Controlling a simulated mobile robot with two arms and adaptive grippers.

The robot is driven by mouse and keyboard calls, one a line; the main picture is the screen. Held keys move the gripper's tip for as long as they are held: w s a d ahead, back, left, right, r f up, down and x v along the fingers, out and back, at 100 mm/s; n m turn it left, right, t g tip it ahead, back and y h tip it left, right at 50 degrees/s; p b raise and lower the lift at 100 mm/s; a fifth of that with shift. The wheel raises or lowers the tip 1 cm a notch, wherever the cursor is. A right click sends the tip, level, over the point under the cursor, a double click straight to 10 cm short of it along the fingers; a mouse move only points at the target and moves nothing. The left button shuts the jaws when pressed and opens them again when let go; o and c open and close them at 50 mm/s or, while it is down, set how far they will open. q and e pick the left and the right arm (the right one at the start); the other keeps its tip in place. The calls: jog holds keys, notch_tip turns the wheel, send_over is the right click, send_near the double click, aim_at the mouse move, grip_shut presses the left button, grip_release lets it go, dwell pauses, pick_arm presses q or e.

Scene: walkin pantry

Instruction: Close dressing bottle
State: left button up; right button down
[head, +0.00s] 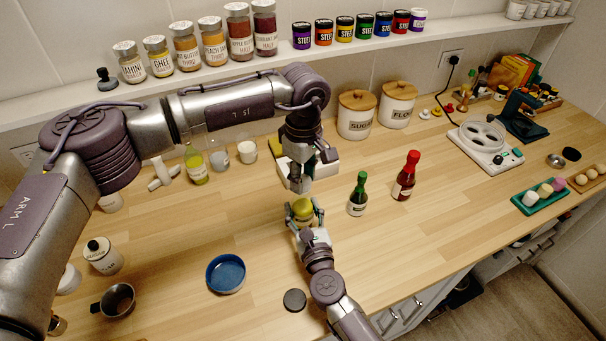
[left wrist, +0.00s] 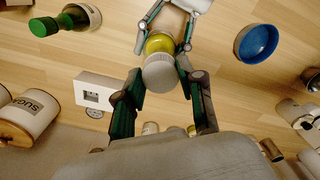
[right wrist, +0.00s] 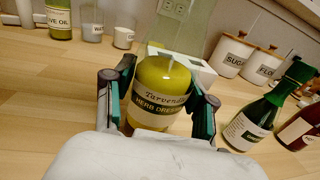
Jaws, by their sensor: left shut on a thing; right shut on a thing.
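The dressing bottle (head: 302,209) is yellow-green and stands over the counter. Its label reads "Herb Dressing" in the right wrist view (right wrist: 158,100). My right gripper (head: 303,222) is shut around its body from the front, with one finger on each side. My left gripper (head: 301,186) comes from above, over the bottle's top. In the left wrist view it is shut on a round grey-white cap (left wrist: 160,73), which lines up over the yellow bottle (left wrist: 160,43). I cannot tell whether the cap touches the bottle's mouth. The left fingers hide that area in the head view.
A green bottle (head: 358,196) and a red sauce bottle (head: 404,178) stand just right of the grippers. A white box (head: 322,163) is behind them. A blue dish (head: 225,290) and a dark disc (head: 294,300) lie in front. The counter between is clear.

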pick_arm(q)
jog(key=m, duration=1.5)
jog(key=shift+a+m, duration=0.1)
jog(key=shift+m, duration=0.2)
jog(key=m, duration=0.6)
jog(key=shift+w, duration=0.1)
jog(key=o, duration=0.7)
jog(key=shift+c, duration=0.2)
jog(key=shift+r, duration=2.25)
